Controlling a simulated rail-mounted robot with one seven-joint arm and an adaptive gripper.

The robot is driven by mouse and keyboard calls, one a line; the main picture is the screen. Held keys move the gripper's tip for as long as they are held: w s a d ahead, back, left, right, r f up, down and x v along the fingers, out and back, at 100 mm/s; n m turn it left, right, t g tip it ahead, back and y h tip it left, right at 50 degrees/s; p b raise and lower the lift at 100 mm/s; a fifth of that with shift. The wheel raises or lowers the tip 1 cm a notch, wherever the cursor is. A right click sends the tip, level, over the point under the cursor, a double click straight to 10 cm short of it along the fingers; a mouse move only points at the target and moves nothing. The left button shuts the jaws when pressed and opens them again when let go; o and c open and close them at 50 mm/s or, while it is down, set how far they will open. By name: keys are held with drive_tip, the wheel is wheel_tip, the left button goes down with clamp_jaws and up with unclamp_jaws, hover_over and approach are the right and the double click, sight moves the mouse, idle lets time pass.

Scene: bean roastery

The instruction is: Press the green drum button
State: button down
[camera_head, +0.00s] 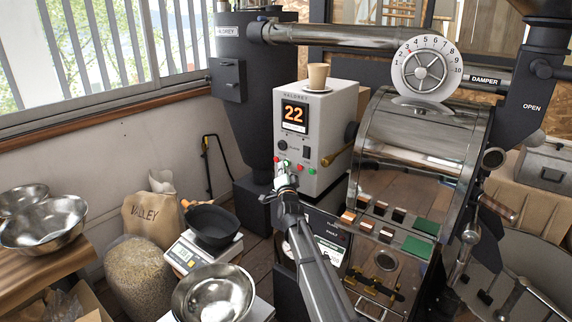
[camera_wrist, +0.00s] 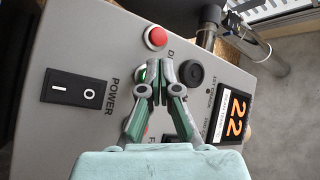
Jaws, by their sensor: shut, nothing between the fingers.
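The grey control panel (camera_head: 318,110) stands beside the roaster drum. In the wrist view, a green button (camera_wrist: 150,71) sits close to a label starting with D, partly covered by my fingertips. My gripper (camera_wrist: 161,68) is shut and empty, its tips right over or beside this button; I cannot tell whether they touch it. In the head view, my gripper (camera_head: 284,176) is at the panel's lower left and hides part of the button row. A red button (camera_wrist: 156,38) lies just beyond the tips in the wrist view.
Another green button (camera_head: 312,171) sits farther right on the panel. A black power rocker switch (camera_wrist: 75,88), a black knob (camera_wrist: 191,72) and a display reading 22 (camera_wrist: 231,117) are close by. A paper cup (camera_head: 318,76) stands on top of the panel box.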

drive_tip(key=shift+s+a, duration=0.2)
drive_tip(key=shift+s, duration=0.15)
drive_tip(key=s+a+p, duration=0.1)
drive_tip(key=s+a, duration=0.1)
drive_tip(key=s+p, duration=0.1)
drive_tip(key=s, duration=0.1)
drive_tip(key=shift+s+a+p, duration=0.1)
drive_tip(key=shift+a+p, duration=0.2)
drive_tip(key=shift+a, duration=0.1)
idle(0.7)
